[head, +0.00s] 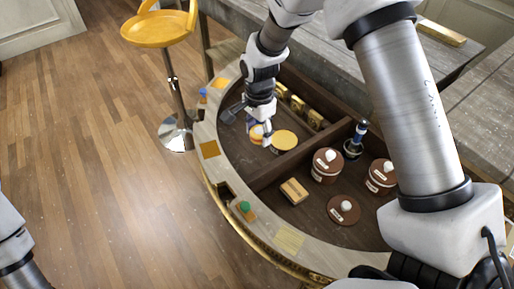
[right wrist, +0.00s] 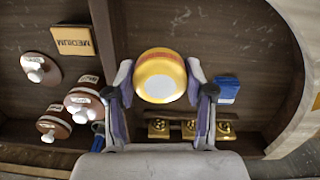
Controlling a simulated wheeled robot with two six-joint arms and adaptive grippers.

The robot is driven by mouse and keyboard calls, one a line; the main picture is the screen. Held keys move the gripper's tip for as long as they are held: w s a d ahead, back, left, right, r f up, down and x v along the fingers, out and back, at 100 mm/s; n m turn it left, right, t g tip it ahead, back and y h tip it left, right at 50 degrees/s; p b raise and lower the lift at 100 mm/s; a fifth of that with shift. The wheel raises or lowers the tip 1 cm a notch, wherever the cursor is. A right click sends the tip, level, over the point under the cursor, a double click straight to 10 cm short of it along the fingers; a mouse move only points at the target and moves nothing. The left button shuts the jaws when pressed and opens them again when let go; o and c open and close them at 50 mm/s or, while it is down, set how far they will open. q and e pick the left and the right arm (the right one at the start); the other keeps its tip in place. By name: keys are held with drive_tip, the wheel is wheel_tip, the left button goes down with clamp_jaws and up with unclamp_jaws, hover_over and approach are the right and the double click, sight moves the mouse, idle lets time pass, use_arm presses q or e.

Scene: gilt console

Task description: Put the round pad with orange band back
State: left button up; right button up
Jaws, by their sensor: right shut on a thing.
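The round pad with the orange band (right wrist: 160,76) is between the fingers of my right gripper (right wrist: 159,84) in the right wrist view. I cannot tell the pad's exact height above the floor. My left gripper is out of view.
The divider (head: 262,181) separates this compartment from brown lidded pots (head: 326,166), a dark bottle (head: 355,140) and a yellow MEDIUM box (right wrist: 72,41). A blue box (right wrist: 227,90) and gold-topped blocks (right wrist: 190,129) stand near the gripper. The console rim (head: 203,130) curves around the left.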

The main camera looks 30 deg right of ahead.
sight(257, 164)
drive_tip(key=shift+w+f+b, duration=0.4)
drive_tip(key=shift+w+f, duration=0.1)
drive_tip(key=shift+f, duration=0.2)
drive_tip(key=shift+s+a+f, duration=0.1)
drive_tip(key=shift+f, duration=0.1)
drive_tip(key=shift+s+f, duration=0.25)
wheel_tip(257, 164, down, 9)
drive_tip(key=shift+f, duration=0.15)
drive_tip(key=shift+f, duration=0.1)
drive_tip(key=o, duration=1.1)
wheel_tip(257, 164, up, 12)
drive_tip(key=shift+r, duration=0.15)
